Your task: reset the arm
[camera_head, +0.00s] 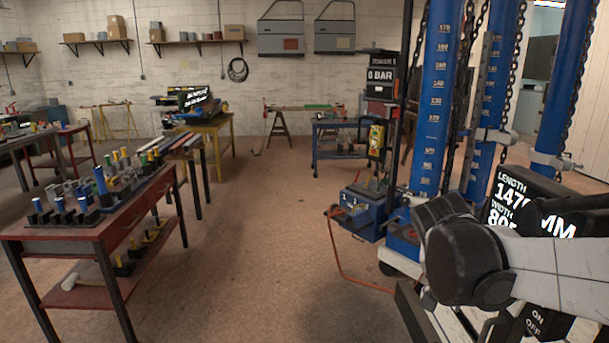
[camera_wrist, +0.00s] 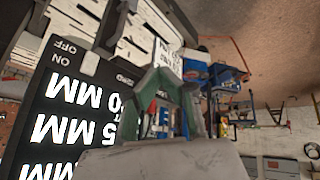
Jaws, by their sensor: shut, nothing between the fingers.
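My arm shows at the right of the head view as a white link and dark joints, close to the measuring display (camera_head: 520,210) and the blue columns. My gripper cannot be made out there. In the wrist view, which looks upside down, my gripper (camera_wrist: 163,72) reaches up from a grey body at the bottom. Its greenish fingers come together and hold nothing. Behind it are the display (camera_wrist: 70,120), with large white figures, and pale bench parts. I cannot tell how far the fingertips are from these parts.
Blue scaled columns (camera_head: 433,100) with hanging chains stand close by my arm. A red table (camera_head: 130,215) with several clamps and tools is at the left. A yellow table (camera_head: 215,127) and blue trolley (camera_head: 340,130) stand further back. The middle floor (camera_head: 270,220) is clear.

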